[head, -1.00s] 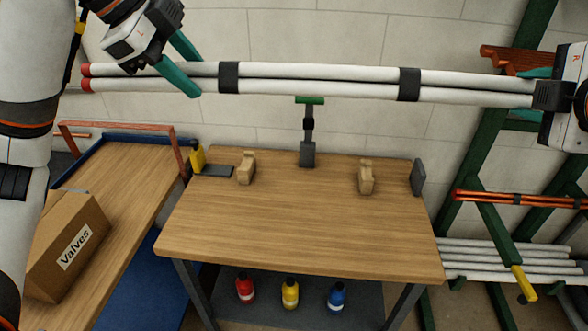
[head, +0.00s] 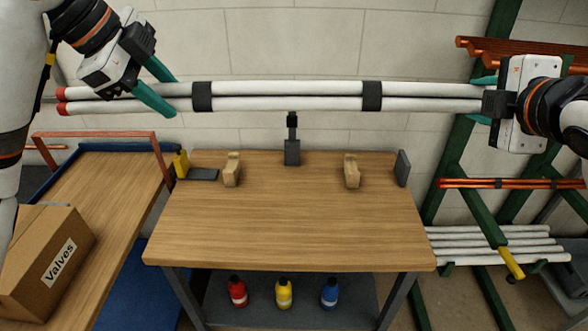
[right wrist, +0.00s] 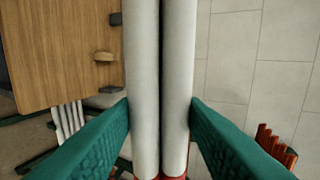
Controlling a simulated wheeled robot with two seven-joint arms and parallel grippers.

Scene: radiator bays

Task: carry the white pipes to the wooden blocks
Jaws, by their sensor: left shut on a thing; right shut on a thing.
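Two long white pipes (head: 290,103) run side by side, roughly level, held in the air above the back of the workbench. They have red ends at the left and two dark bands. My left gripper (head: 160,92) is shut on the pipes near the red ends. My right gripper (head: 483,97) is shut on them near the other end. In the right wrist view the green fingers stand on either side of the two pipes (right wrist: 144,80). Two notched wooden blocks (head: 232,170) and (head: 352,171) stand on the workbench (head: 285,225), below and apart from the pipes.
A grey clamp post (head: 292,150) stands between the blocks at the bench's back. A grey plate (head: 402,168) is at the right edge. A cart (head: 110,190) with a Valves box (head: 45,262) is left. A green rack (head: 490,215) with pipes is right. The bench's front is clear.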

